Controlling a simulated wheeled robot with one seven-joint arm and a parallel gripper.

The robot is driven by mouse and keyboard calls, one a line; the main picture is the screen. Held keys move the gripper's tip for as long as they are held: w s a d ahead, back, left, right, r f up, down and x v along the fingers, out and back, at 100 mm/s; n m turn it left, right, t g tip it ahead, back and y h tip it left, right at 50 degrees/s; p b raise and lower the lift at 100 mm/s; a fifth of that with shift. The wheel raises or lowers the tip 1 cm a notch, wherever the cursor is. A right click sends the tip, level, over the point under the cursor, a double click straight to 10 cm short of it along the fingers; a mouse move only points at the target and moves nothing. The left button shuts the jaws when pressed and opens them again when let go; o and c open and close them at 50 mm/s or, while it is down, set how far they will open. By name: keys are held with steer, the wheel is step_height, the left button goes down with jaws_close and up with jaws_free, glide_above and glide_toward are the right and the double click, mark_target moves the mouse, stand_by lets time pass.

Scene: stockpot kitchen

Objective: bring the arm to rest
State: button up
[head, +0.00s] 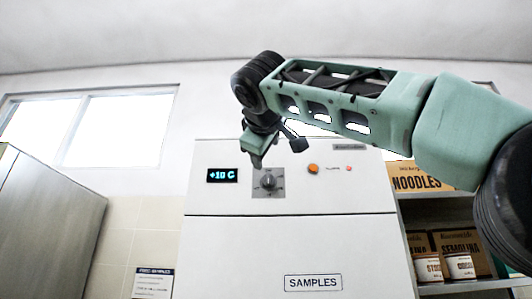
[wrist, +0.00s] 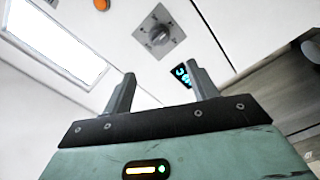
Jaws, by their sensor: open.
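My arm reaches in from the right side of the head view, bent at the elbow, with my gripper (head: 257,163) hanging down in front of a white cabinet labelled SAMPLES (head: 300,243). In the wrist view the two fingers of my gripper (wrist: 160,95) stand wide apart with nothing between them. A round grey knob on a square plate (head: 268,182) is close to the fingertips in the head view. In the wrist view the knob (wrist: 159,35) lies beyond the fingers, apart from them.
The cabinet has a display (head: 222,175) reading +10 C and an orange button (head: 313,169). A shelf with boxes (head: 420,177) and jars (head: 459,266) stands at right. A grey metal cabinet (head: 45,225) stands at left, below a window (head: 115,128).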

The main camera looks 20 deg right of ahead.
steer(key=shift+s+a, duration=0.15)
steer(key=shift+s, duration=0.4)
steer(key=w+a+f+n+g+y+p, duration=0.1)
steer(key=a+f+n+g+y+p, duration=0.2)
steer(key=f, duration=0.9)
steer(key=w+a+f+n+g+y, duration=0.1)
steer(key=a+f+g+y, duration=0.15)
steer(key=a+f, duration=0.65)
steer(key=s+d+f+g+p, duration=0.1)
steer(key=s+f+g, duration=0.1)
steer(key=f, duration=0.5)
steer(key=s+d+f+g+p, duration=0.1)
steer(key=s+f+g, duration=0.1)
steer(key=f, duration=0.4)
steer(key=s+d+f+m+g+p, duration=0.1)
steer(key=s+d+f+g, duration=0.3)
steer(key=s+f, duration=0.8)
steer(key=s+d+f+m+g+p, duration=0.2)
steer(key=s+d+f, duration=0.3)
steer(key=s+f, duration=0.7)
steer(key=shift+d+f+m+g+y, duration=0.15)
steer(key=shift+f+m+g+y, duration=0.25)
steer(key=shift+m+g, duration=0.5)
